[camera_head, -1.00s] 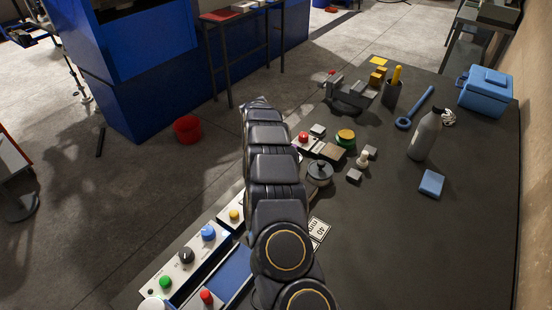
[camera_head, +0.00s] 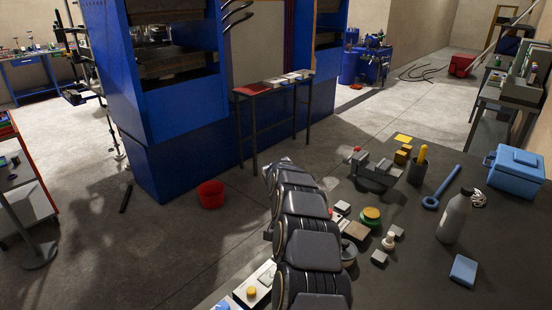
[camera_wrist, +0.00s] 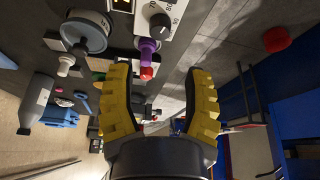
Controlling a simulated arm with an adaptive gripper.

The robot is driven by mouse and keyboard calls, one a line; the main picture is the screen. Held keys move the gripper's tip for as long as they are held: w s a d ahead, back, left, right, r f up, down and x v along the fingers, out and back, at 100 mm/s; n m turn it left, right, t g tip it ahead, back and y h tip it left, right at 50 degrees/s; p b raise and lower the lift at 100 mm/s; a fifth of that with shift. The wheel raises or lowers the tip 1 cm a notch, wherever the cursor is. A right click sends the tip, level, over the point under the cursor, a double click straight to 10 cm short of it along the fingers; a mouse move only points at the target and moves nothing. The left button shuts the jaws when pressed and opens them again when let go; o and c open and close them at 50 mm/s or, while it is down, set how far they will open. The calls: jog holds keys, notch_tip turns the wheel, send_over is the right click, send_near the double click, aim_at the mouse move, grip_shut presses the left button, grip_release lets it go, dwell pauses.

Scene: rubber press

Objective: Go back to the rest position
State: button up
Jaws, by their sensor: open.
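My gripper (camera_wrist: 158,105) shows in the wrist view with its two yellow ribbed fingers spread apart. Nothing is between the fingers. Beyond them, the table edge, a control panel with a black dial (camera_wrist: 160,22) and a purple and red button (camera_wrist: 147,58) show at the top. In the head view my arm reaches up the middle over the table's left edge. The gripper itself cannot be made out there.
The dark table (camera_head: 405,280) holds a grey bottle (camera_head: 454,217), a blue cooler box (camera_head: 516,169), a blue sponge (camera_head: 463,270), a vise (camera_head: 372,172) and small parts. A blue press (camera_head: 180,160) and a red bucket (camera_head: 211,194) stand left.

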jog(key=s+a+r+n+g+y, duration=0.1)
jog(key=s+r+n, duration=0.2)
jog(key=s+r, duration=0.6)
jog(key=s+a+r+n+g+y, duration=0.15)
jog(key=s+r, duration=0.45)
jog(key=s, duration=0.6)
jog(key=s+d+n+g, duration=0.1)
jog(key=s+d, duration=0.1)
jog(key=s, duration=1.1)
jog(key=s+d+r+n+g, duration=0.1)
jog(key=s+n, duration=0.1)
jog(key=s, duration=1.1)
jog(key=shift+s+d+r+g, duration=0.15)
jog(key=shift+d+r+g, duration=0.15)
jog(key=shift+d+g, duration=0.05)
